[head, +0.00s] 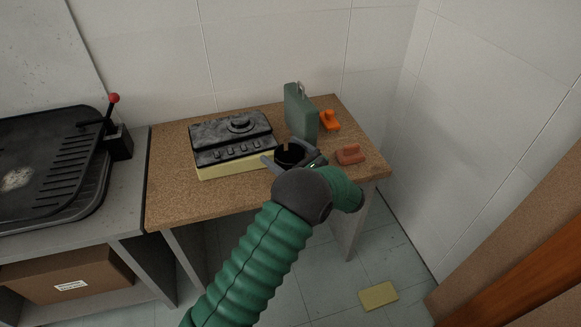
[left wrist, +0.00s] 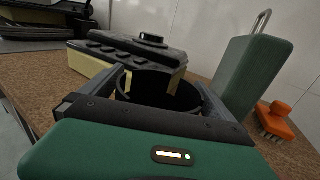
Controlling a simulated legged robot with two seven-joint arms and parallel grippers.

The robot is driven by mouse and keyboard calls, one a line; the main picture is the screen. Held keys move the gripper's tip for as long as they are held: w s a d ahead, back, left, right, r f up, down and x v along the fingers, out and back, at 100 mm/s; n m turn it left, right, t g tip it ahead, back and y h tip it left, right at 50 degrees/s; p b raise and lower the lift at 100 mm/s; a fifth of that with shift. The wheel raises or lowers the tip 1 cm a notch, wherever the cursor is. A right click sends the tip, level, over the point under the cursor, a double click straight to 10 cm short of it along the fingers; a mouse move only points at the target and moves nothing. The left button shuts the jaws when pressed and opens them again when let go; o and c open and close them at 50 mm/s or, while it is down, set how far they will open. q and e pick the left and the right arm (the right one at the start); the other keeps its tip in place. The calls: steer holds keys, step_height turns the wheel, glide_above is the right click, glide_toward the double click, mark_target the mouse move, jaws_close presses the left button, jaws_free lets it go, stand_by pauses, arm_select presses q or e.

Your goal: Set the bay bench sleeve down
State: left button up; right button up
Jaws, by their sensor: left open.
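The sleeve (head: 290,152) is a short black open cylinder with a notch in its rim. It stands upright at the brown bench top (head: 180,205), near the front edge. My left gripper (head: 293,159) is open, with one finger on each side of the sleeve. In the left wrist view the sleeve (left wrist: 160,98) sits between the spread fingers. Its lower part is hidden by my gripper, so I cannot tell how its base meets the bench. My right gripper is not in view.
A black hob-like unit on a yellow base (head: 232,140) is left of the sleeve. A green block with a metal loop (head: 301,112), an orange brush (head: 329,120) and a reddish brush (head: 349,154) are right. The bench's front left is clear. A yellow block (head: 378,295) lies on the floor.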

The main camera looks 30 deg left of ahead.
arm_select(q)
steer(key=c, duration=1.3)
steer(key=shift+r, duration=0.1)
